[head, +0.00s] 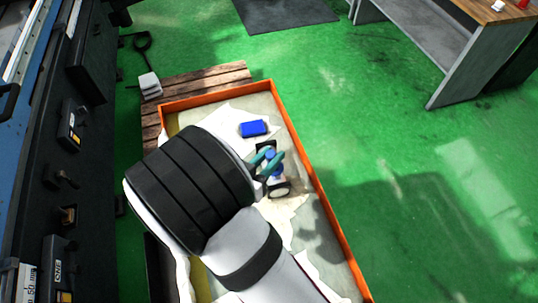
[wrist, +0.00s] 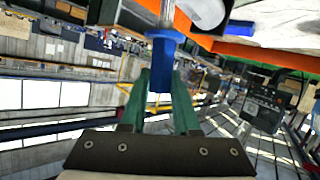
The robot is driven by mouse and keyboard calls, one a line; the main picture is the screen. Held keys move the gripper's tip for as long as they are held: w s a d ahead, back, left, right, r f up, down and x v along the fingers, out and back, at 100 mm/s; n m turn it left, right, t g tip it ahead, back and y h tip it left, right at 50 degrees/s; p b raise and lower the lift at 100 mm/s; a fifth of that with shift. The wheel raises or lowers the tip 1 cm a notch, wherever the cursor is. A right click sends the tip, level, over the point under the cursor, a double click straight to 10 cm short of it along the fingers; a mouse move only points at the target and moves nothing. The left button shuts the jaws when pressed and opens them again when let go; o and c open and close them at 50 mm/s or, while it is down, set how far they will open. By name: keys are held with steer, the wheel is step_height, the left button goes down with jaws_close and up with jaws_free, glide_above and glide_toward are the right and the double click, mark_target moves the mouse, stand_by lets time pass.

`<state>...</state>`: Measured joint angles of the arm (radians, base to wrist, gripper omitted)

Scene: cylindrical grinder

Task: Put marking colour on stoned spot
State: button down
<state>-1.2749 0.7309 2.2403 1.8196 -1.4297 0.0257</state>
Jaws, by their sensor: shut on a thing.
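My gripper (head: 268,160) has green fingers and is shut on a small blue object, with the fingers on either side of it. In the wrist view my gripper (wrist: 160,88) holds this blue object (wrist: 161,62), which has a wider flanged end and a narrower shaft between the fingers. In the head view only a bit of it shows between the fingers. A separate blue block (head: 253,128) lies on white cloth in the orange-rimmed tray (head: 316,184), just beyond my gripper. I cannot make out a stoned spot. My arm hides much of the tray's left and near side.
White cloth (head: 283,212) lies crumpled in the tray. A wooden pallet (head: 207,80) is under the tray's far end. A dark machine (head: 85,120) stands along the left. A grey workbench (head: 455,65) is at the upper right. The green floor right of the tray is clear.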

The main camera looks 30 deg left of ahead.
steer(key=shift+s+a, duration=0.3)
steer(key=shift+s, duration=0.1)
steer(key=shift+w+d, duration=0.45)
steer(key=shift+f, duration=0.1)
stand_by(0.5)
steer(key=shift+s+a, duration=0.1)
steer(key=shift+s+a, duration=0.1)
steer(key=shift+a, duration=0.05)
stand_by(0.5)
steer(key=shift+r, duration=3.05)
